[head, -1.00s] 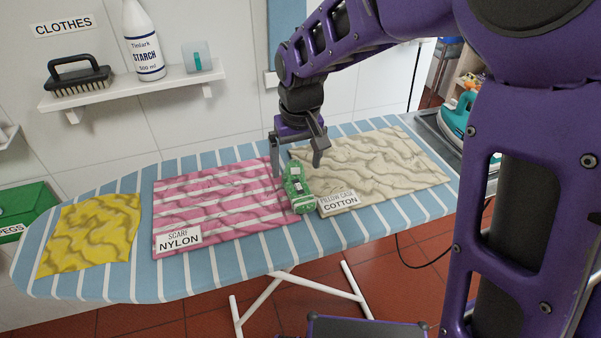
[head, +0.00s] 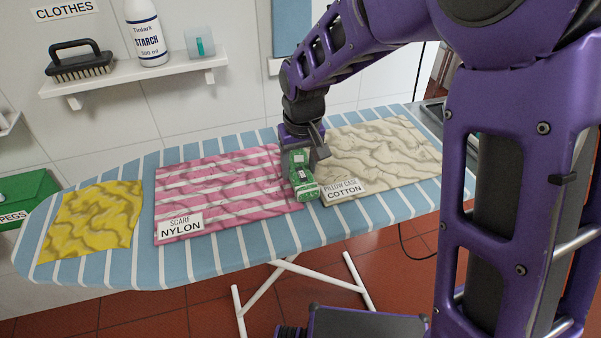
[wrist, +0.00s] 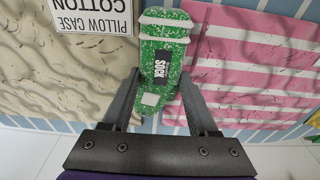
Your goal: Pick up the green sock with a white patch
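The green sock (head: 301,178) lies on the ironing board between the pink scarf and the beige pillow case. In the wrist view the sock (wrist: 160,57) has white-striped cuff bands, a black SOCK label and a small white patch (wrist: 150,99) near the toe. My gripper (head: 303,157) is low over the sock's far end in the head view. In the wrist view my gripper (wrist: 159,76) is open, with one finger on each side of the sock. I cannot tell whether the fingers touch it.
The pink nylon scarf (head: 220,190) lies left of the sock and the cotton pillow case (head: 385,155) right. A yellow cloth (head: 90,222) lies at the left end of the striped ironing board (head: 150,265). A wall shelf (head: 130,82) holds a brush and starch bottle.

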